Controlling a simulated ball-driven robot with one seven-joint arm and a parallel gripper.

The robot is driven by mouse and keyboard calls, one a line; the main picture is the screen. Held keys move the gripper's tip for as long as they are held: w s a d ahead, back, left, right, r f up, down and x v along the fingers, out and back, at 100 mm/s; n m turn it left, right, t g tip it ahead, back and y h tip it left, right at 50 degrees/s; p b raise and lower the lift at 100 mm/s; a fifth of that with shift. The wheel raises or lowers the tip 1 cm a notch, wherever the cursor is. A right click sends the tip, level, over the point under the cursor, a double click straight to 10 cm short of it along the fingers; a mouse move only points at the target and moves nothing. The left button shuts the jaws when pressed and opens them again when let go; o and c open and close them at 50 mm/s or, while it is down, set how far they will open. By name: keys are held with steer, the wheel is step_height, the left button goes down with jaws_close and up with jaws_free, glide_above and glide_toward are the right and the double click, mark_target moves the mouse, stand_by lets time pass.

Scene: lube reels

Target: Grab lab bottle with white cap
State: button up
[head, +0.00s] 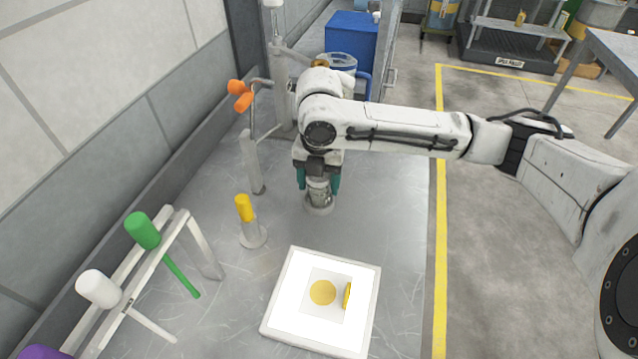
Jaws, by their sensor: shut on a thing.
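My gripper (318,182) points down over the metal surface, with its teal fingers shut on a small grey, bottle-like thing (318,194). The thing is upright between the fingers, and its wider round base is at or near the surface. Its top is hidden by my gripper, so I cannot see whether it has a white cap. No other bottle with a white cap shows clearly.
A yellow-topped grey post (246,215) stands left of my gripper. A white square tray (370,290) with a yellow disc is in front.

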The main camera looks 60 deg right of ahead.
steer(key=shift+r, duration=0.5)
steer(key=s+a+r+p, duration=0.4)
steer(key=s+r+p, duration=0.4)
steer(key=s+r, duration=0.3)
steer(key=shift+s+a+r+p, duration=0.15)
steer(key=shift+s+r+p, duration=0.2)
steer(key=shift+s, duration=0.65)
steer(key=shift+s+a+f+p, duration=0.1)
steer(key=shift+p, duration=0.25)
